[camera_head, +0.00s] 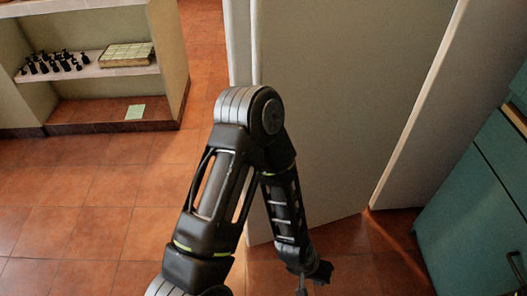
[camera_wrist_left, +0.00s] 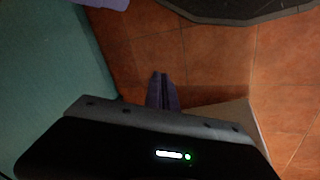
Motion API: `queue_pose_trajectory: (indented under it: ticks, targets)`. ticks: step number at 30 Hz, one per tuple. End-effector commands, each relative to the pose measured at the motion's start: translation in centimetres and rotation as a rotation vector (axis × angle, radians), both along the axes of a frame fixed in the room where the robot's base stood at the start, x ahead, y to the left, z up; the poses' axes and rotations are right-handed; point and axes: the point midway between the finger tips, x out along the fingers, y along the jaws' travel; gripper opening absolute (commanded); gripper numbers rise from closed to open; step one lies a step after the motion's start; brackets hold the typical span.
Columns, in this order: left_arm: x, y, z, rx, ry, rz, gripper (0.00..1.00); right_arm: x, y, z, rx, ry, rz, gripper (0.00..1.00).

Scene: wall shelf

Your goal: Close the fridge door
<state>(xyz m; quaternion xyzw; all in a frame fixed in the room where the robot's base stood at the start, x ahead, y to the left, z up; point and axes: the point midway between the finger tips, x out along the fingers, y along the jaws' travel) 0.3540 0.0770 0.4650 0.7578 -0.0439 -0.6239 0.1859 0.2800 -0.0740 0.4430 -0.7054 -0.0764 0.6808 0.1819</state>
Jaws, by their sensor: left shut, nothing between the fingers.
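A large pale grey fridge panel (camera_head: 340,110), which looks like the fridge door, stands upright behind my left arm. A light vertical edge (camera_head: 412,115) runs along its right side, with another pale surface to the right of it. I cannot tell exactly how far the door is open. My left gripper (camera_head: 312,283) hangs low at the bottom of the head view, near the panel's lower edge. In the left wrist view its fingers (camera_wrist_left: 162,92) are together and empty, above the floor. Contact with the door cannot be seen. My right gripper is not in view.
Teal cabinets (camera_head: 475,205) stand close on the right, and a teal surface (camera_wrist_left: 45,85) fills the left of the wrist view. A low shelf (camera_head: 90,70) with small dark items (camera_head: 50,62) and a patterned box (camera_head: 127,54) stands at back left. The tiled floor (camera_head: 90,215) at left is clear.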

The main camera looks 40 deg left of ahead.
Motion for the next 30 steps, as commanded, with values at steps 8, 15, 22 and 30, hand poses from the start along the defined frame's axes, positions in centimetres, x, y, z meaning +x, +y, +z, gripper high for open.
queue_pose_trajectory:
  ticks: [8,15,22,30]
  targets:
    - [12.5,4.4,10.3,0.061,-0.206,0.453,0.0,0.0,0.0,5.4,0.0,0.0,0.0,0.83]
    - [20.8,13.4,23.4,0.089,-0.387,1.204,0.0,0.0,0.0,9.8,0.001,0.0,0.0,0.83]
    - [17.0,19.3,28.4,0.17,-0.329,1.911,0.0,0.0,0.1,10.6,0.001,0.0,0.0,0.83]
    - [11.7,20.0,28.5,0.313,-0.232,2.203,0.0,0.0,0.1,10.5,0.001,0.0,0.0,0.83]
